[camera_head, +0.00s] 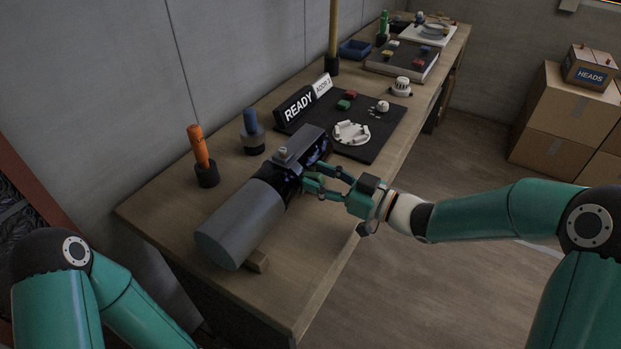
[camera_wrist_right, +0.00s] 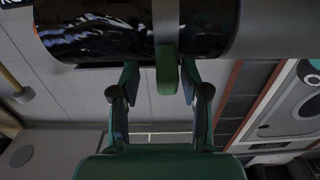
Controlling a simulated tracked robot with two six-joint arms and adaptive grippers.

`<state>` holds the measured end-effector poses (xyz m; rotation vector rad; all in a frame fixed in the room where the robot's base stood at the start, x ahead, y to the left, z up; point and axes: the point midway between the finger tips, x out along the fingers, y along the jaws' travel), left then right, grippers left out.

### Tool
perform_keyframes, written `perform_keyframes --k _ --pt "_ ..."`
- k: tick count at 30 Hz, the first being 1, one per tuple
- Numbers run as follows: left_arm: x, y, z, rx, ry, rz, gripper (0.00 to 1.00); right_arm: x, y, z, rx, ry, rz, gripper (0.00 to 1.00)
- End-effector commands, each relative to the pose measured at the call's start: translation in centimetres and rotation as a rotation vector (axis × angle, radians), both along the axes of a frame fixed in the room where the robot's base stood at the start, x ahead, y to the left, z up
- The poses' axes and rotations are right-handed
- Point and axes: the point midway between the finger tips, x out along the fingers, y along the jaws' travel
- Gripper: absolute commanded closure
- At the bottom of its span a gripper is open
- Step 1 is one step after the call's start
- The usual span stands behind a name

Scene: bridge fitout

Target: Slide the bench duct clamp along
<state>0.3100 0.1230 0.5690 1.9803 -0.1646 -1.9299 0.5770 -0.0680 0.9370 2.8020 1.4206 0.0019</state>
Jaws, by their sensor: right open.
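The bench duct (camera_head: 240,222) is a grey cylinder lying on the bench; its far part is dark and glossy. In the right wrist view the duct (camera_wrist_right: 270,28) crosses the top. In the head view the fingers partly hide the clamp. My left gripper is out of view.
A wooden block (camera_head: 257,261) is under the duct's near end. An orange-handled tool (camera_head: 200,148) and a blue-topped holder (camera_head: 251,130) stand to the left. Beyond are a READY sign (camera_head: 299,104) and a dark mat (camera_head: 385,130) with small parts. The near right bench top is clear.

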Motion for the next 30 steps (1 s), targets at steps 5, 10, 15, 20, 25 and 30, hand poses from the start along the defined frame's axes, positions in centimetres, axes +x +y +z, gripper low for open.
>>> perform_keyframes --k 5,10,15,20,25,30 --pt "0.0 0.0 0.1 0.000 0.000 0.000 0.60 -0.3 -0.3 -0.1 0.001 0.001 0.001 0.54" --pt "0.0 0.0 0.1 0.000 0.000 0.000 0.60 -1.4 -2.0 -0.1 0.000 0.001 -0.002 0.54" --pt "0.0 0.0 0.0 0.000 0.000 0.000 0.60 -3.3 -4.7 -0.1 -0.001 0.000 -0.005 0.54" --pt "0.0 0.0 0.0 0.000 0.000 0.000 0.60 -5.1 -7.3 -0.1 0.000 0.001 -0.004 0.54" --pt "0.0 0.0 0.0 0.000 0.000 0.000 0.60 -6.4 -9.1 -0.1 0.000 0.000 -0.003 0.54" --pt "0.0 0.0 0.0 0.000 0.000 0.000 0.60 -6.9 -9.7 -0.1 -0.001 0.001 -0.001 0.54"
